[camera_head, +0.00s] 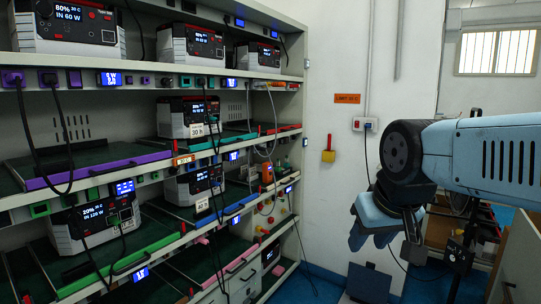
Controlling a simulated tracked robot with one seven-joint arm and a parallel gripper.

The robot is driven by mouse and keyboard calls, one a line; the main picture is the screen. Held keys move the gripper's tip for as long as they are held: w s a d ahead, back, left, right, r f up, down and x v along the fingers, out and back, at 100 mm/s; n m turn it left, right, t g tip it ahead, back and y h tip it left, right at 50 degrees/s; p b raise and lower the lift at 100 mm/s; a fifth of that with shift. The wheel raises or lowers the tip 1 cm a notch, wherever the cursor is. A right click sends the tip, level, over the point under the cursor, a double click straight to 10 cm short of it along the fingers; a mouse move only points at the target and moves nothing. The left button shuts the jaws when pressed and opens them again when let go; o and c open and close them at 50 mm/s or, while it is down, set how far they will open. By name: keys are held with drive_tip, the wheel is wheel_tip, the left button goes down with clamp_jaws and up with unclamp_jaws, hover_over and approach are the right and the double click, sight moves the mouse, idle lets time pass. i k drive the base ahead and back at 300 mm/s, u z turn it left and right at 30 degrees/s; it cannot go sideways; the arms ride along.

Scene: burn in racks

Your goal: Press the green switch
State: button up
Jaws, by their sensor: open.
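My gripper (372,240) hangs at the end of my blue arm on the right side of the view. It points down, its jaws are open, and I see nothing between them. It is well to the right of the rack and apart from it. Small green fittings show on the rack's shelf edges: one at the lower left (40,210) and one further right (94,193). They are too small for me to tell which is the green switch.
The metal rack (305,100) fills the left, holding several white-and-black power units (75,27) with hanging cables. Coloured strips line its shelves. A wall outlet (365,124), an orange label (347,99) and a yellow-red item (328,156) are on the white wall. Blue floor shows between rack and arm.

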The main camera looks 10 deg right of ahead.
sight(92, 192)
drive_tip(key=z, duration=0.05)
drive_tip(key=i, duration=1.35)
drive_tip(key=u, duration=0.65)
